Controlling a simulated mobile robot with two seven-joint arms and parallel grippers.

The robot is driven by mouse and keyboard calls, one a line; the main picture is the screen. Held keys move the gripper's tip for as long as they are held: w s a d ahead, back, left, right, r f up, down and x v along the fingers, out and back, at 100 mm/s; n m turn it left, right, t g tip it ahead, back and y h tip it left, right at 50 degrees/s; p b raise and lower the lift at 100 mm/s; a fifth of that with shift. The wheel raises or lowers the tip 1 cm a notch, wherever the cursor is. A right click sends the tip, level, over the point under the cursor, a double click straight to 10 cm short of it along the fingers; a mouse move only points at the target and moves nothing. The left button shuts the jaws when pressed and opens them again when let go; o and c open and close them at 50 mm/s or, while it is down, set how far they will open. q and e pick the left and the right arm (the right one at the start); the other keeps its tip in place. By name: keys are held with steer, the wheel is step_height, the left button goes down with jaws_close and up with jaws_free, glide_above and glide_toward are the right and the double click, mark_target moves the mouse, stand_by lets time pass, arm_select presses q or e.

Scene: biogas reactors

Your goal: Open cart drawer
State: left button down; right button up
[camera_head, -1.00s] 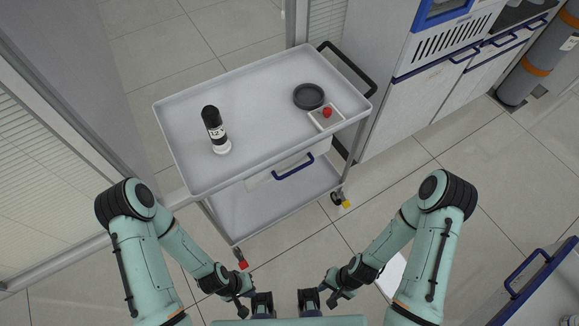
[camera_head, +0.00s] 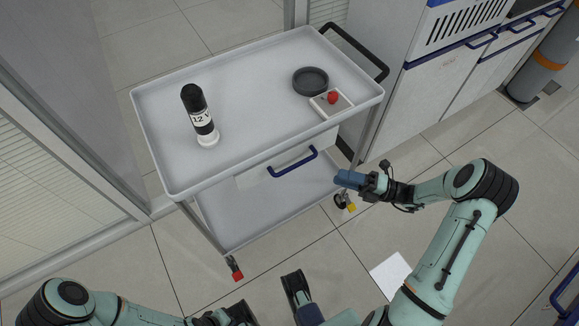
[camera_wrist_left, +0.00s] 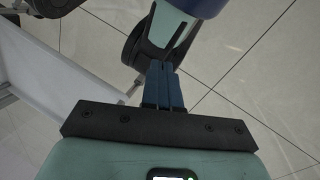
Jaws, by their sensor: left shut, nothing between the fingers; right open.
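The cart (camera_head: 235,98) is a light grey trolley with a top tray, a lower shelf and a black push handle. Its drawer (camera_head: 253,177) sits just under the top tray, with a white front and a blue handle (camera_head: 292,164); it looks closed. My right gripper (camera_head: 341,179) is open and empty, beside the cart's right front leg. It is right of and slightly below the drawer handle, apart from it. My left gripper (camera_wrist_left: 163,84) is shut and empty in the left wrist view, its blue fingers together. In the head view the left arm lies low at the bottom left.
On the tray stand a black-and-white bottle (camera_head: 200,115), a black round dish (camera_head: 310,81) and a small white tray (camera_head: 343,106) with a red item (camera_head: 333,98). Cabinets (camera_head: 428,95) stand right of the cart. A white sheet (camera_head: 390,275) lies on open floor in front.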

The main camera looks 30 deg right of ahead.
arm_select(q)
steer(key=w+f+b, duration=0.1)
steer(key=w+a+f+t, duration=0.1)
steer(key=shift+w+a+f+b, duration=0.1)
steer(key=shift+w+b, duration=0.25)
arm_select(e)
steer(key=x, duration=1.3)
jaws_close()
